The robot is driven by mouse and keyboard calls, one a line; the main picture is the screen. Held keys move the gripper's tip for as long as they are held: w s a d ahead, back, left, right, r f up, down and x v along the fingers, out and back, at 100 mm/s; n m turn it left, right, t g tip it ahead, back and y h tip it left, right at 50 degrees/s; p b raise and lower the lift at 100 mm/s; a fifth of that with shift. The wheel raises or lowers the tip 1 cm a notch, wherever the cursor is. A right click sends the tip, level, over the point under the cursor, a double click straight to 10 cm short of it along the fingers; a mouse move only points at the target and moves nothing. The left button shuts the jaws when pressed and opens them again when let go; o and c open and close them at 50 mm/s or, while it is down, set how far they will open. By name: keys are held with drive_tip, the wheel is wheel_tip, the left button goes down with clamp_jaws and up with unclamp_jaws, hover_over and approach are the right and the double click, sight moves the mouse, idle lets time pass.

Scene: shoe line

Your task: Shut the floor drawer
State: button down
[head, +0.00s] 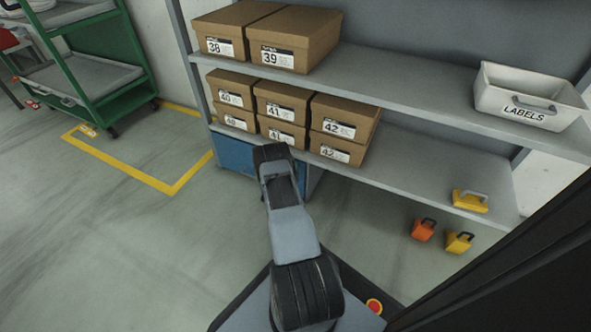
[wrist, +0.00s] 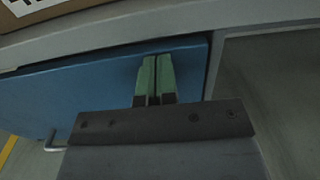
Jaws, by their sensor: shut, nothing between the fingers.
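The floor drawer (head: 234,156) is a blue unit on the floor under the left end of the lower shelf. My arm hides part of it in the head view. In the wrist view, the drawer's blue face (wrist: 75,92) fills the left and middle, with a metal bar handle (wrist: 53,142) at lower left. My gripper (wrist: 156,62) shows two green fingers pressed together, empty, over the right part of the blue face. I cannot tell whether the fingertips touch it or how far the drawer stands open. In the head view the fingers are hidden behind my wrist.
The grey shelf (head: 420,165) above the drawer holds several shoe boxes (head: 343,117). A white labels bin (head: 528,98) sits on the upper shelf. Orange (head: 422,231) and yellow (head: 458,243) handled items stand on the floor at right. A green cart (head: 93,88) is at left; floor between is clear.

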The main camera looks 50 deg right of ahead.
drive_tip(key=shift+w+d+r, duration=0.25)
drive_tip(key=p+v, duration=0.5)
drive_tip(key=v, duration=0.9)
drive_tip(key=shift+s+a+f, duration=0.25)
drive_tip(key=shift+a, duration=0.05)
drive_tip(key=s+a+r+m+g+y+p, duration=0.15)
drive_tip(key=r+m+g+p, duration=0.4)
drive_tip(key=r, duration=1.45)
drive_tip(key=a+r+m+g+y+p, duration=0.25)
drive_tip(key=r+m+p, duration=0.65)
drive_tip(key=r, duration=1)
drive_tip(key=s+a+r+m+t+y+p, duration=0.2)
drive_tip(key=a+r+p, duration=0.5)
drive_tip(key=r, duration=0.5)
drive_tip(key=s+a+r+m+t+y+p, duration=0.2)
drive_tip(key=s+a+r+y+p, duration=0.3)
drive_tip(key=r, duration=0.7)
drive_tip(key=s+a+r+m+t+y+p, duration=0.2)
drive_tip(key=s+a+r+y+p, duration=0.2)
drive_tip(key=a+r+p, duration=0.7)
drive_tip(key=shift+a+r+t+y, duration=0.4)
drive_tip(key=shift+a+r+y, duration=0.35)
drive_tip(key=shift+y, duration=0.45)
drive_tip(key=shift+a, duration=0.1)
